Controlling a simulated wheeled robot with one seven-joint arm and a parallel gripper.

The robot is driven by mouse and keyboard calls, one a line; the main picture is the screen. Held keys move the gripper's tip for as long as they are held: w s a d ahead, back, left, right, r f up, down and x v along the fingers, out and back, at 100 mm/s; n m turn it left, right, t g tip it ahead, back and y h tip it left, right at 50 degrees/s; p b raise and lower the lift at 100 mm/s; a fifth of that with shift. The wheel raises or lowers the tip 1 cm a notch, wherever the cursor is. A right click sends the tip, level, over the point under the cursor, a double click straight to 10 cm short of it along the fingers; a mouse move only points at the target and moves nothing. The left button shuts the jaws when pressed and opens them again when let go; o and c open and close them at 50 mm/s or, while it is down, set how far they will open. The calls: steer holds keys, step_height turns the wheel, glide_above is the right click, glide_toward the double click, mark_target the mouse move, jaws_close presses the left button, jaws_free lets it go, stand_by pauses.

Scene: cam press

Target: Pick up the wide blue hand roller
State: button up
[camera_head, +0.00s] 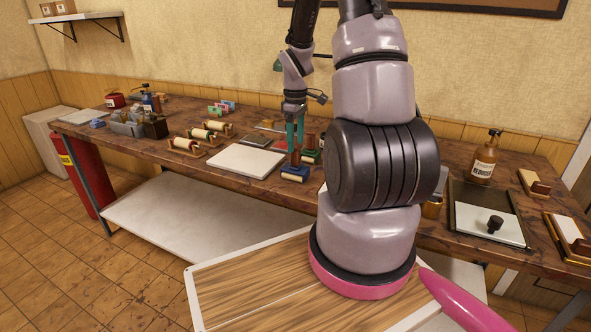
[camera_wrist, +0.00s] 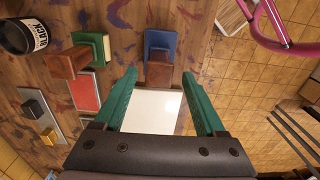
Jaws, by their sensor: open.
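The wide blue hand roller (camera_head: 294,174) lies on the brown bench near its front edge, below my gripper in the head view. In the wrist view its blue frame (camera_wrist: 161,42) is at the top centre, with a reddish-brown wooden handle (camera_wrist: 158,74) pointing toward me. My gripper (camera_head: 295,136) hangs over the bench; its green fingers are open (camera_wrist: 159,74). In the wrist view the handle shows between the fingertips, with a gap on each side. Whether the fingers are down at handle height is hard to tell. Nothing is held.
A green roller (camera_wrist: 89,46) with a wooden handle lies close to the left in the wrist view. A white slab (camera_head: 246,160) lies beside the blue roller. The floor is right of the bench edge.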

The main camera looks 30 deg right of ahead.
mark_target(296, 145)
step_height(296, 145, down, 4)
steer(key=shift+w+r, duration=0.1)
jaws_close()
stand_by(1.5)
